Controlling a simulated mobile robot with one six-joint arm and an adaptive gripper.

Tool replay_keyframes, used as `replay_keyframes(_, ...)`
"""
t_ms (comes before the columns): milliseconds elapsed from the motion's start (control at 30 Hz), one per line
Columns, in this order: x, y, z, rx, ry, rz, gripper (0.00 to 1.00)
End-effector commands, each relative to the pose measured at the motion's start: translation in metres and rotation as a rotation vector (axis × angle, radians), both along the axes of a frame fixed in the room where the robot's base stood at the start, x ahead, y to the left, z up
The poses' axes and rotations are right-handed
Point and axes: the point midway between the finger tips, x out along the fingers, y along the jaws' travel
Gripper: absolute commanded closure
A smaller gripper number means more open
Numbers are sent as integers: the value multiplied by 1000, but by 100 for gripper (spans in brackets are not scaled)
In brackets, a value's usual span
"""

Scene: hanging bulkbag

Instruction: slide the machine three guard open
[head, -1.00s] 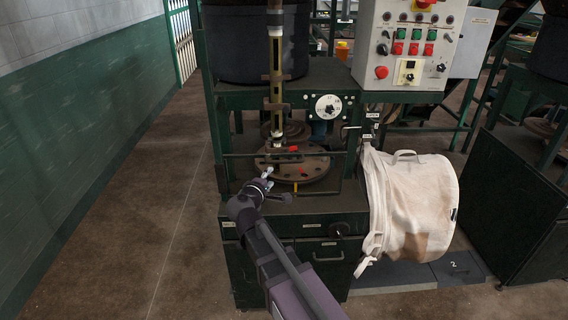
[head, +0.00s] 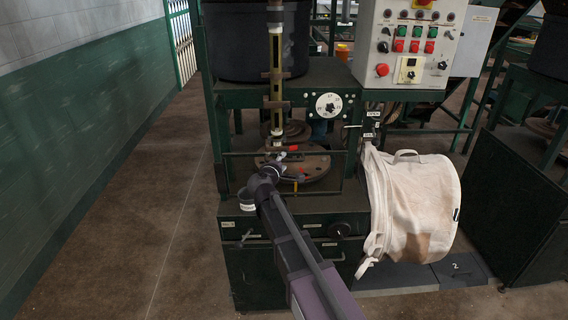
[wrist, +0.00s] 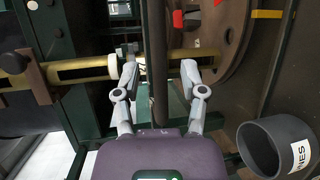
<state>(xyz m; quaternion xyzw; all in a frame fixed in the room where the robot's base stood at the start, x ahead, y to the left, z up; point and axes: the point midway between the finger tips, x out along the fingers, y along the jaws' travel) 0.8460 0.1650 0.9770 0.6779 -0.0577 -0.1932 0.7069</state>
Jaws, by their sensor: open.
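The guard is a dark green frame on the front of the machine, with a thin horizontal bar (head: 240,154) crossing before the round rusty plate (head: 318,166). My gripper (head: 277,160) is at this bar, near its middle. In the wrist view, the dark guard bar (wrist: 155,50) runs up the picture between the two spread fingers of my gripper (wrist: 159,76). The fingers are apart with a gap on each side of the bar. No machine number three is readable.
A brass-coloured tube (wrist: 85,68) stands just behind the bar. A grey labelled cup (head: 246,199) sits on the machine's front ledge, close beside my wrist. The floor at left is clear.

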Motion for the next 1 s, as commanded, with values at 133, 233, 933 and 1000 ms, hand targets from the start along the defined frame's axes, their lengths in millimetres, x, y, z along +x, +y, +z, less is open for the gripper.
replay_keyframes(133,10,-4,-2,0,0,-2,46)
replay_keyframes(233,12,-5,-3,-1,0,-1,46)
replay_keyframes(933,12,-5,-2,0,0,-1,100)
replay_keyframes(1000,13,-5,-1,0,0,-1,100)
